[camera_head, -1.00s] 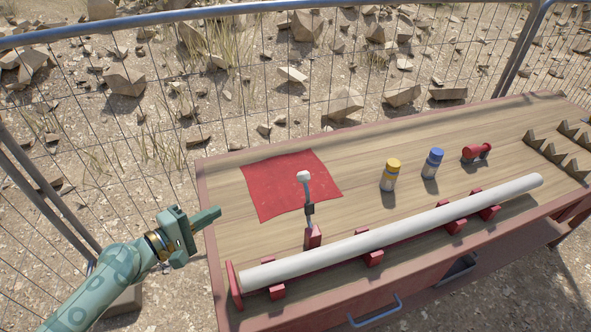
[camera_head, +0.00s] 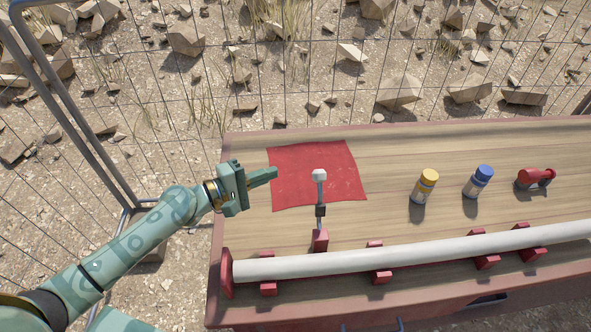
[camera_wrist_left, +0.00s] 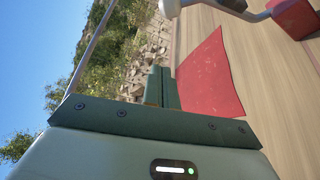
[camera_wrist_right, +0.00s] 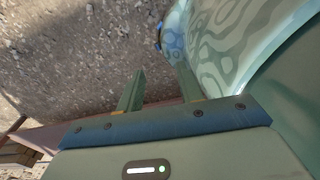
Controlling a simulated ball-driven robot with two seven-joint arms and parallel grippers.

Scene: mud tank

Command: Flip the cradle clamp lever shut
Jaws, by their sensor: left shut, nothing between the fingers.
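The cradle clamp lever (camera_head: 320,194) stands up from its red base block (camera_head: 320,240), at the left part of the white pipe. It has a white knob (camera_head: 319,175) on top and a grey shaft. The lever also shows at the top right of the left wrist view (camera_wrist_left: 257,15). The white pipe (camera_head: 400,255) lies in red cradles. My left gripper (camera_head: 275,172) is shut and empty, left of the lever and apart from it, near the red cloth's left edge. My right gripper (camera_wrist_right: 160,75) shows only in its wrist view, open and empty.
A red cloth (camera_head: 295,180) lies flat on the wooden table behind the lever. A yellow-capped bottle (camera_head: 424,187), a blue-capped bottle (camera_head: 478,182) and a red fitting (camera_head: 535,179) stand to the right. A wire fence (camera_head: 75,110) runs behind and left.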

